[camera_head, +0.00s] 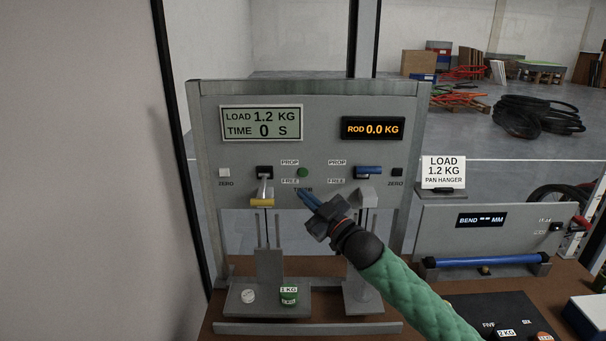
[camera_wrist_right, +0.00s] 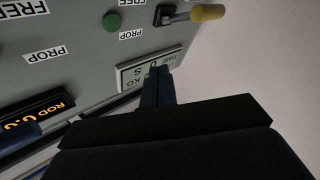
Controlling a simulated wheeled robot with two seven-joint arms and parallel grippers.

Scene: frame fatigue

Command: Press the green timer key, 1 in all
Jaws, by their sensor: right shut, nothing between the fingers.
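The green timer key (camera_head: 302,172) is a small round button on the grey panel (camera_head: 320,150), between the two PROP/FREE levers, above the word TIMER. It also shows in the right wrist view (camera_wrist_right: 111,21), at the upper left. My right gripper (camera_head: 303,196) is shut and empty. In the head view its blue fingertips lie just below the key, over the TIMER label, and look apart from the key. In the right wrist view the fingers (camera_wrist_right: 157,85) point at the panel and cover part of the load display. My left gripper is not in view.
The load display (camera_head: 261,122) reads LOAD 1.2 KG, TIME 0 S. A yellow-handled lever (camera_head: 262,202) and a blue lever (camera_head: 368,170) flank the key. A green 1 KG weight (camera_head: 289,296) and white weight (camera_head: 248,296) stand below. A bend gauge (camera_head: 480,235) stands right.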

